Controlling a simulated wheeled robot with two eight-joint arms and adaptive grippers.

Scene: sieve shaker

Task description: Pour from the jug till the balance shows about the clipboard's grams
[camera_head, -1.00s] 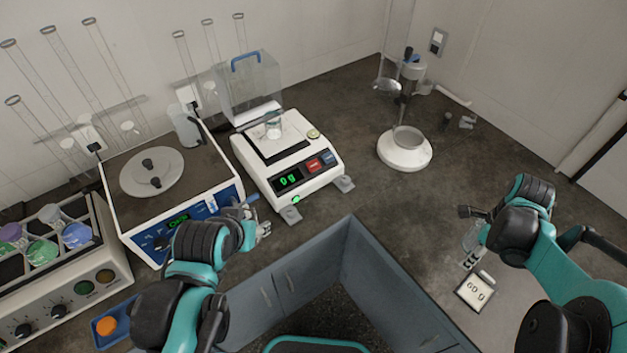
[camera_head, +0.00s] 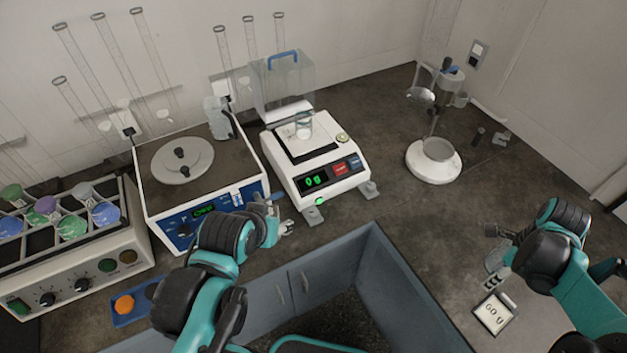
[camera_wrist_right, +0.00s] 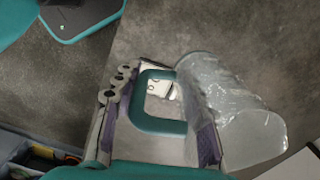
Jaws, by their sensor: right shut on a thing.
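The balance (camera_head: 318,174) reads 0 g, and a clear glass beaker (camera_head: 304,127) stands on its pan. The clipboard (camera_head: 495,314) lies on the bench at the lower right; its sheet reads about 60 g. My right gripper (camera_head: 496,252) is just behind the clipboard in the head view, shut on the jug. In the right wrist view, the jug's teal handle (camera_wrist_right: 165,127) sits between the fingers, and its clear body (camera_wrist_right: 238,115) is beside them. I cannot make out its contents. My left gripper (camera_head: 280,218) is small in view, in front of the centrifuge-like box, left of the balance.
A box with a round lid (camera_head: 183,160) stands left of the balance, and a rack of coloured-cap vessels (camera_head: 72,225) further left. A clear cover with a blue handle (camera_head: 283,85) is behind the balance. A white-based stand (camera_head: 434,162) is to its right. Bench between stand and clipboard is clear.

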